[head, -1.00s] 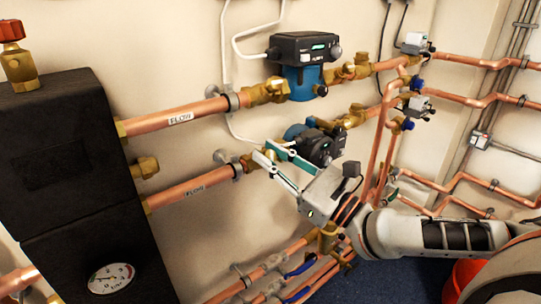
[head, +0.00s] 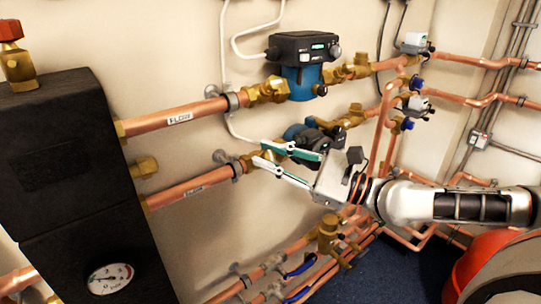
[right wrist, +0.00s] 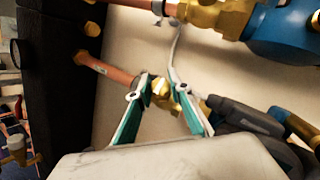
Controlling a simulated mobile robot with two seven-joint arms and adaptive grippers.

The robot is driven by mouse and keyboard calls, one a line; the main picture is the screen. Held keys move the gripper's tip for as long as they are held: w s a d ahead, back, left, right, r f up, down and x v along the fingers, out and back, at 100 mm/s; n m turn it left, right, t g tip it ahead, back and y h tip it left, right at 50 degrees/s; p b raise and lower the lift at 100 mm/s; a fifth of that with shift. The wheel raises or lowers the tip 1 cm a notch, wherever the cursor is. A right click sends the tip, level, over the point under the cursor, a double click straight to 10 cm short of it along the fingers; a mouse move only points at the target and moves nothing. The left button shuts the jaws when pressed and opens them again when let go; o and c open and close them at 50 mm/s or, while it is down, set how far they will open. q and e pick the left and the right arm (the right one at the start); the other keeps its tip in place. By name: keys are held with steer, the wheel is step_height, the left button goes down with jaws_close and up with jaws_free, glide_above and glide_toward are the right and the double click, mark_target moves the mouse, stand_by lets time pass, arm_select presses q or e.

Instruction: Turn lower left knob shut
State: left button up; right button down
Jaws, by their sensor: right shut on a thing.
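The lower left valve is a brass fitting (head: 247,163) on the lower flow pipe, just left of the lower blue and black pump (head: 309,137). In the head view my right gripper (head: 261,153) reaches it from the right, and its fingers hide most of the knob. In the right wrist view the two green-padded fingers (right wrist: 160,80) stand on either side of the small knob (right wrist: 160,88), with the brass body (right wrist: 186,104) behind. The gripper is shut on the knob. The knob's exact angle is too small to tell. My left gripper is not in view.
An upper pump (head: 298,80) with brass valves sits above on a parallel copper pipe. A dark manifold box (head: 60,170) with a gauge (head: 111,278) stands at the left. More copper pipes and a blue-handled valve (head: 300,266) run below. A red object (head: 475,265) is at lower right.

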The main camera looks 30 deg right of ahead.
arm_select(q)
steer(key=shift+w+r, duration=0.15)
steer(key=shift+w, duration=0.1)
arm_select(e)
steer(key=c, duration=1.8)
jaws_free()
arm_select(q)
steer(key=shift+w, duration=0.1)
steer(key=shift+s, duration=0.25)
